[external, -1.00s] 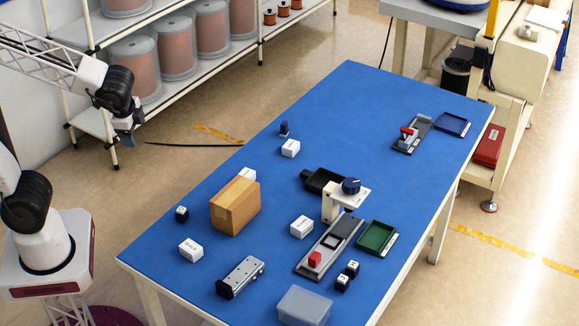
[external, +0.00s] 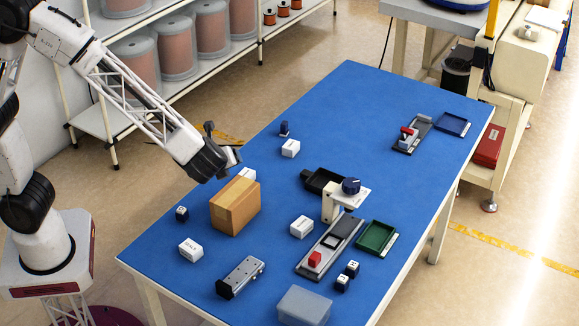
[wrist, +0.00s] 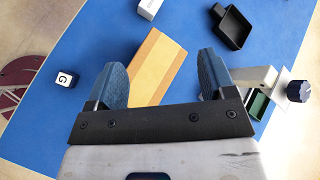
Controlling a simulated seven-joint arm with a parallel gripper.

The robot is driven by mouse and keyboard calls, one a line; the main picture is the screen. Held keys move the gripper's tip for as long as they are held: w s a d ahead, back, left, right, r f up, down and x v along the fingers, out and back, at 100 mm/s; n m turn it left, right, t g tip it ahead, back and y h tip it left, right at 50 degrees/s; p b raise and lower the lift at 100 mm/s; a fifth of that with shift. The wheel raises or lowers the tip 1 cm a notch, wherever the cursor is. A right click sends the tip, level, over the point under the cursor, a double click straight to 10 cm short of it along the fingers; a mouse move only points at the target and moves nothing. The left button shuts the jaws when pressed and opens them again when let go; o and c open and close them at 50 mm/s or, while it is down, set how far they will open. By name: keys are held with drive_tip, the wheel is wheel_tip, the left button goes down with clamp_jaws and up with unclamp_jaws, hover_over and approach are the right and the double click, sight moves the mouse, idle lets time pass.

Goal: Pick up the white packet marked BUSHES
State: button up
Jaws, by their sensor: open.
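Several white packets lie on the blue table. One (external: 290,148) is near the back edge and one (external: 247,174) is partly hidden behind the cardboard box. One (external: 301,227) is beside the grey fixture and one (external: 190,249) is at the front left. Their labels are too small to read surely, so I cannot tell which is marked BUSHES. My gripper (external: 223,144) is open and empty, above the table's left edge, near the box. In the wrist view its fingers (wrist: 162,63) are apart over the box, and a white packet (wrist: 149,8) shows at the top edge.
The tall cardboard box (external: 235,206) stands close below my gripper. A black tray (external: 320,181), a stand with a dark blue knob (external: 351,186) and a green tray (external: 377,238) are to the right. A small black-and-white cube (external: 181,213) is left of the box.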

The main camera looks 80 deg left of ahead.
drive_tip(key=w+d+f+m+t, duration=0.3)
drive_tip(key=w+d+f+m, duration=0.2)
drive_tip(key=w+d+f, duration=0.25)
drive_tip(key=m+t, duration=0.3)
drive_tip(key=m, duration=0.3)
approach(296, 229)
drive_tip(key=shift+w+a+f+h, duration=0.2)
drive_tip(key=shift+w+a, duration=0.25)
drive_tip(key=shift+a, duration=0.05)
drive_tip(key=shift+w+a+f+h, duration=0.2)
drive_tip(key=shift+w+a, duration=0.25)
drive_tip(key=shift+w+a, duration=0.1)
drive_tip(key=shift+x, duration=1.2)
drive_tip(key=shift+f, duration=0.1)
drive_tip(key=shift+x, duration=2.55)
drive_tip(key=shift+a, duration=0.1)
drive_tip(key=c, duration=1.1)
